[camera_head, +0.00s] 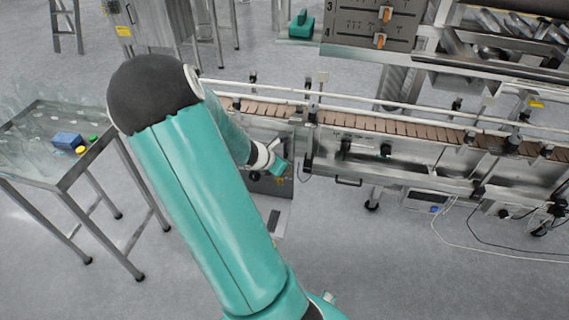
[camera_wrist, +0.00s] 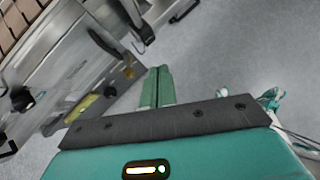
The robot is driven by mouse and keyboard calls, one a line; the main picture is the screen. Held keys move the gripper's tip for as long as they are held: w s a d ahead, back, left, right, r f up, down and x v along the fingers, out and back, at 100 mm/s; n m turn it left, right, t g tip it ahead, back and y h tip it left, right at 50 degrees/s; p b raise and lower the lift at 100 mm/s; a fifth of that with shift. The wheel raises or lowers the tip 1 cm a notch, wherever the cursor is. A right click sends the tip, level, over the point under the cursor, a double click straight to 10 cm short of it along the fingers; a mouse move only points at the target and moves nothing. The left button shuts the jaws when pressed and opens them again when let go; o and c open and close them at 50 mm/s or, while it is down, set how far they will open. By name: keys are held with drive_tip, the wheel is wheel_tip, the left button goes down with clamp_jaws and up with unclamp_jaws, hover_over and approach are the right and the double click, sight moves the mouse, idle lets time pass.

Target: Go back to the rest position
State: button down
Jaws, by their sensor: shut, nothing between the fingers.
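My teal arm rises from the bottom of the head view, bends at a black elbow, and reaches down towards the filler machine. My gripper (camera_head: 279,167) is at the end of the arm, in front of the machine's lower side, below the conveyor. In the wrist view my gripper (camera_wrist: 157,86) shows two teal fingers side by side, closed together with nothing between them. The machine's metal side (camera_wrist: 70,70) lies to the left of the fingers. Grey floor lies beyond and to the right of them.
The conveyor (camera_head: 365,122) with brown slats and rails runs across the right half. A control panel (camera_head: 375,22) with orange knobs is above it. Cables trail on the floor at right. Floor between table and machine is clear.

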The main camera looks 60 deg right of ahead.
drive_tip(key=shift+s+a+r, duration=0.1)
drive_tip(key=shift+s, duration=0.05)
drive_tip(key=w+a+r+m+t+y, duration=0.2)
drive_tip(key=w+a+r+m, duration=0.4)
drive_tip(key=a, duration=0.5)
drive_tip(key=w+a+r+m+t+y, duration=0.1)
drive_tip(key=w+a+r+m+t, duration=0.2)
drive_tip(key=a+r, duration=0.6)
drive_tip(key=s+a+r+m+t+y, duration=0.1)
drive_tip(key=s+a+r+y, duration=0.1)
drive_tip(key=a, duration=0.6)
drive_tip(key=s+a+r+m+t+y, duration=0.1)
drive_tip(key=a+r, duration=0.3)
drive_tip(key=a, duration=0.4)
drive_tip(key=s+a+r+m+t+y, duration=0.1)
drive_tip(key=s+a+r+m+y, duration=0.1)
drive_tip(key=a, duration=0.6)
drive_tip(key=shift+s+a+r+m+y, duration=0.15)
drive_tip(key=shift+s+r+m+y, duration=0.15)
drive_tip(key=shift+s+r+m, duration=0.5)
drive_tip(key=shift+w+r, duration=0.1)
drive_tip(key=shift+w, duration=0.15)
